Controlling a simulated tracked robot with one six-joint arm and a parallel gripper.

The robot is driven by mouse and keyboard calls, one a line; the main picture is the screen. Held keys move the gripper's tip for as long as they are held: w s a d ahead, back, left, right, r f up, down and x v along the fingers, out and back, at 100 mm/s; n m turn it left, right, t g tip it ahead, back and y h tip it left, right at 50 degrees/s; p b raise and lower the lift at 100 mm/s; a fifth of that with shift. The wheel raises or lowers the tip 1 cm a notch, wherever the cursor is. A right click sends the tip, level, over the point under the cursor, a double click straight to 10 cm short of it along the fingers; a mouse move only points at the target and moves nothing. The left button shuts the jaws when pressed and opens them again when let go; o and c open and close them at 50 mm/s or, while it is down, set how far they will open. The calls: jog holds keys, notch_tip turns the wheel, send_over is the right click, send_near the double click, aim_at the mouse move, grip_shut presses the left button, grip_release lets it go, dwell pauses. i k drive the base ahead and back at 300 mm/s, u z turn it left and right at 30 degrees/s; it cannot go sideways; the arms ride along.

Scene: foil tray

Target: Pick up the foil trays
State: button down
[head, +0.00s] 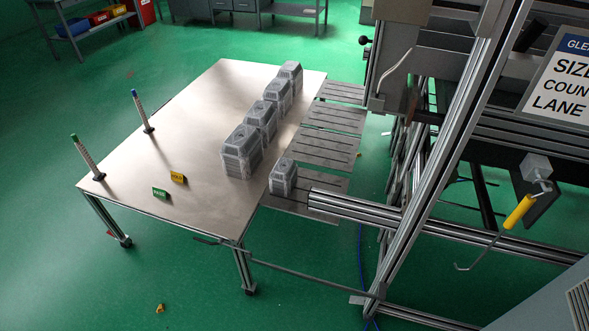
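Several stacks of grey foil trays stand in a row along the right side of a metal table. The nearest and tallest stack (241,152) stands at the front of the row. Behind it stand another stack (261,119), one more (278,97) and the farthest stack (291,76). A smaller separate stack (283,177) sits to the right of the row, on the nearest slotted plate (322,207) beside the table. My gripper is not in this view.
The metal table (180,125) is mostly bare on its left. Two upright marker posts (88,157) and (142,111) stand along its left edge. A framed machine (410,150) blocks the right.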

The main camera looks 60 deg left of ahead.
aim_at(283, 177)
jog(key=u, duration=1.85)
